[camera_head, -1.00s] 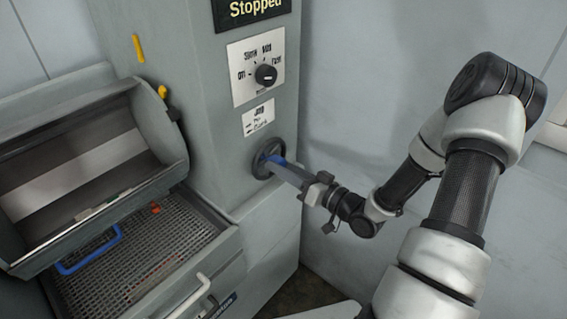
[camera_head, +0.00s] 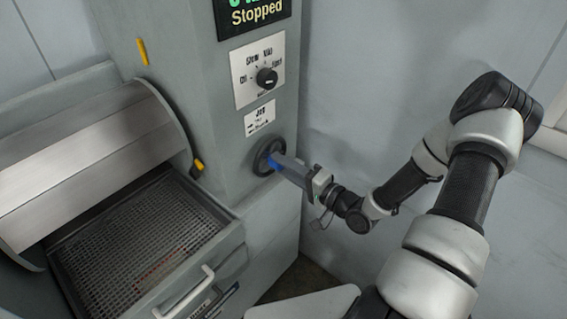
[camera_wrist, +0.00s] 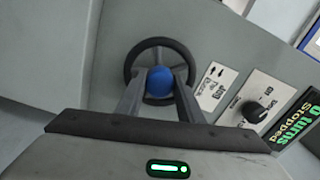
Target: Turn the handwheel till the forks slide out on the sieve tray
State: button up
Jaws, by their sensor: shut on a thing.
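The dark handwheel (camera_head: 268,157) is on the front of the grey machine column, below a jog label. My gripper (camera_head: 276,161) is at the wheel, and in the wrist view its two fingers (camera_wrist: 160,85) are shut on the wheel's blue knob (camera_wrist: 160,78). The wheel's dark rim (camera_wrist: 150,44) shows behind the fingers. The sieve tray (camera_head: 232,243), a drawer with a mesh floor, is at lower left. No forks can be made out on the visible mesh. A faint reddish patch shows at the mesh, too dim to identify.
A metal drum cover (camera_head: 90,165) with a yellow tab (camera_head: 198,166) hangs over the tray's back. A selector knob (camera_head: 266,79) and a display (camera_head: 252,12) reading "Stopped" are above the wheel. A white handle (camera_head: 188,293) projects from the tray front.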

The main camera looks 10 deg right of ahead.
jog(key=shift+f+m, duration=0.1)
jog(key=shift+m, duration=0.4)
jog(key=o, duration=1.1)
jog(key=shift+c, duration=0.2)
jog(key=v, duration=1.7)
jog(key=shift+s+d, duration=0.15)
